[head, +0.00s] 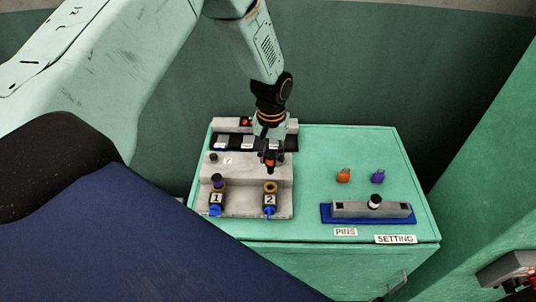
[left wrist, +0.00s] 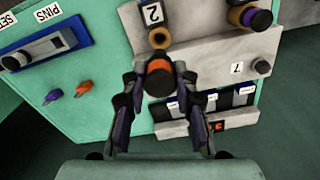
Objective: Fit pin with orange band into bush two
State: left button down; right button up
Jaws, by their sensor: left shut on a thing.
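My left gripper (head: 269,158) is shut on a dark pin with an orange band (left wrist: 159,74), held between both fingertips. In the left wrist view the gripper (left wrist: 158,88) has the pin's dark round end facing the camera. Bush two (head: 270,187) is a brass-coloured ring in the fixture's front, above the label 2. It also shows in the left wrist view (left wrist: 159,38), just beyond the pin. The pin appears above and behind the bush, apart from it; its lower end is hard to see. My right gripper is not in view.
Bush one (head: 217,186) holds a dark pin with a purple band. The grey stepped fixture (head: 240,206) has labelled slots behind it.

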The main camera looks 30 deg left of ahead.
aim_at(271, 172)
pick_arm(q)
jog(key=shift+s+d, duration=0.15)
jog(key=shift+d, duration=0.05)
jog(key=shift+a+f+b, duration=0.2)
jog(key=shift+f+b, duration=0.2)
jog(key=shift+f, duration=0.1)
jog(key=shift+a+f+b, duration=0.15)
jog(key=shift+f+b, duration=0.3)
jog(key=shift+f, duration=0.4)
jog(key=shift+w+d+f+b, duration=0.2)
jog(key=shift+f+b, duration=0.3)
jog(key=shift+f, duration=0.15)
jog(key=shift+s+d+f+b, duration=0.1)
jog(key=shift+s+f+b, duration=0.05)
jog(key=shift+f+b, duration=0.4)
jog(key=shift+f, duration=0.35)
jog(key=shift+a, duration=0.25)
jog(key=shift+d, duration=0.15)
jog(key=shift+r, duration=0.1)
